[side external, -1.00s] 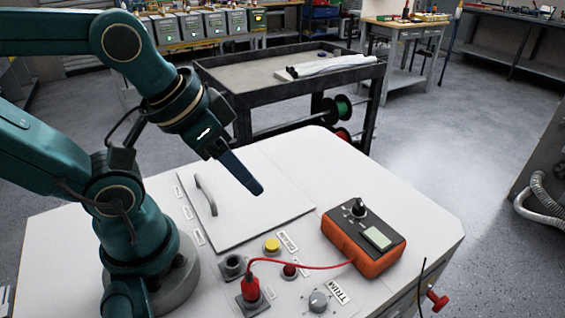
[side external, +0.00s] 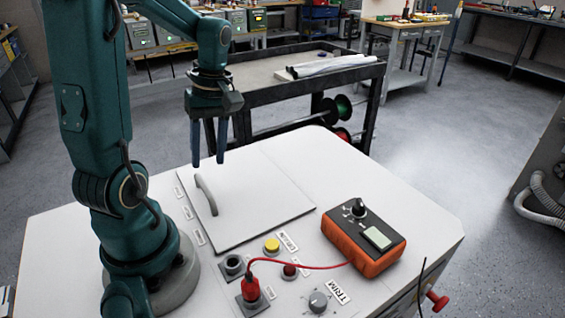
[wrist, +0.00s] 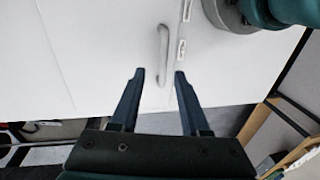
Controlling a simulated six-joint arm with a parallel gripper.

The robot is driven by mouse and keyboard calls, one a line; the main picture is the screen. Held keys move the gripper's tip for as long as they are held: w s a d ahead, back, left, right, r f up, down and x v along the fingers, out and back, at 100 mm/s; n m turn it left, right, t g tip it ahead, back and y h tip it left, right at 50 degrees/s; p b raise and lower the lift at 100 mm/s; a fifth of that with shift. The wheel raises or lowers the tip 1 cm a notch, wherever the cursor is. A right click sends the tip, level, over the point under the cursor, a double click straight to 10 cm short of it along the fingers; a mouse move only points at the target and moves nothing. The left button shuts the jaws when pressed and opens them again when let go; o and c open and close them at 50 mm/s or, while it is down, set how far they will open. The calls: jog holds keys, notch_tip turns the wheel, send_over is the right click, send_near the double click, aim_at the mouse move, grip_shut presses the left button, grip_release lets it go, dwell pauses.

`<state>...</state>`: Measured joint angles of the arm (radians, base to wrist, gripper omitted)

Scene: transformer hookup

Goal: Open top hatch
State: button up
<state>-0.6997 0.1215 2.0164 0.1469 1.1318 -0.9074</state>
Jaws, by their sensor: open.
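The top hatch (side external: 255,200) is a flat white square panel, lying closed on the white cabinet top. Its grey arched handle (side external: 206,195) stands near the panel's left edge. The handle also shows in the wrist view (wrist: 163,55), ahead of my fingertips and roughly between their lines. My gripper (side external: 208,163) points down above the hatch's back left part, behind and above the handle. Its two dark blue fingers are apart and empty, as the wrist view also shows (wrist: 158,72). It does not appear to touch the handle.
An orange meter (side external: 364,240) sits right of the hatch, with a red cable to a red plug (side external: 251,289). A yellow button (side external: 271,246), a socket and a knob (side external: 318,301) line the front. A black cart (side external: 262,125) stands behind the cabinet.

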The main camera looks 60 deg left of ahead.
aim_at(204, 185)
jog(key=shift+s+a+f, duration=0.1)
jog(key=shift+s+f, duration=0.15)
jog(key=shift+f, duration=0.65)
jog(key=shift+s+a+f, duration=0.1)
jog(key=shift+s+f, duration=0.2)
jog(key=shift+f, duration=0.65)
jog(key=shift+s+f, duration=0.25)
jog(key=shift+f, duration=0.65)
grip_shut()
